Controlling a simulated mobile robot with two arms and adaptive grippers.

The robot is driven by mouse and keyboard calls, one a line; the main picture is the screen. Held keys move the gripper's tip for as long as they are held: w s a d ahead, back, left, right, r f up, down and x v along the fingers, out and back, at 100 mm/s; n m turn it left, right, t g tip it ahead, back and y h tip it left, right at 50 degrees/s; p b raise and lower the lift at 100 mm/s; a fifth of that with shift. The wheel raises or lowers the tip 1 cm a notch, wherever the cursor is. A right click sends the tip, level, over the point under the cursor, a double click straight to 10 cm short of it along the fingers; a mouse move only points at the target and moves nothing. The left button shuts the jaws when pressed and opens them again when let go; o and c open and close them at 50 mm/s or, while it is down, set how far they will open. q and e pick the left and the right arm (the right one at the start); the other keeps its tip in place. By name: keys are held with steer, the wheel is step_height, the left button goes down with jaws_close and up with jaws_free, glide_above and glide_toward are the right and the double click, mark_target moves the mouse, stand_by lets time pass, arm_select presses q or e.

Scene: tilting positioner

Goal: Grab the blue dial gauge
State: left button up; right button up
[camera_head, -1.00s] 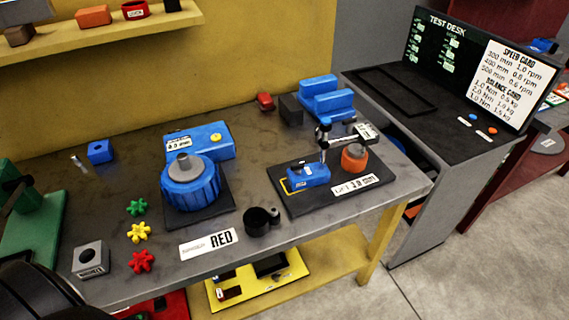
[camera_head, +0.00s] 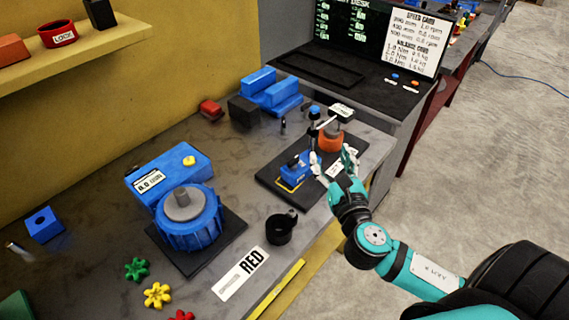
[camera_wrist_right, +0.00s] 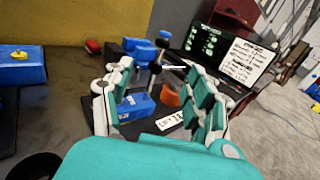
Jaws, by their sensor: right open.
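The blue dial gauge stands on a black plate on the grey bench. Its blue base (camera_head: 294,168) carries a dark upright post with a blue knob (camera_head: 314,111) and a side arm to a small dial over an orange round part (camera_head: 329,138). My right gripper (camera_head: 332,158) is open beside the base, at its right in the head view. In the right wrist view my open fingers (camera_wrist_right: 160,75) frame the blue base (camera_wrist_right: 136,106) and post between them. The fingers hold nothing. My left gripper is not in view.
A blue motor-like unit (camera_head: 188,222) stands on another black plate to the left. A black cup (camera_head: 281,228) sits in front of the gauge's plate (camera_head: 268,181). A dark block (camera_head: 244,111) and blue V-shaped block (camera_head: 270,90) are behind. The test desk (camera_head: 345,75) stands beyond.

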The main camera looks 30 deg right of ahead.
steer(key=p, duration=0.2)
glide_toward(316, 120)
steer(key=w, duration=0.1)
steer(key=x, duration=0.4)
steer(key=shift+w+d, duration=0.15)
steer(key=shift+w, duration=0.2)
steer(key=shift+w+d, duration=0.2)
steer(key=shift+w, duration=0.2)
steer(key=p+x, duration=0.2)
steer(key=x, duration=0.2)
steer(key=shift+w+r, duration=0.1)
steer(key=shift+w, duration=0.1)
steer(key=shift+w+d, duration=0.15)
steer(key=shift+w, duration=0.2)
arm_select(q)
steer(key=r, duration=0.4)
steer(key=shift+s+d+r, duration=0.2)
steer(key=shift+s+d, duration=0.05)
arm_select(e)
steer(key=shift+s, duration=0.1)
steer(key=shift+c, duration=0.3)
steer(key=shift+c, duration=1)
jaws_close()
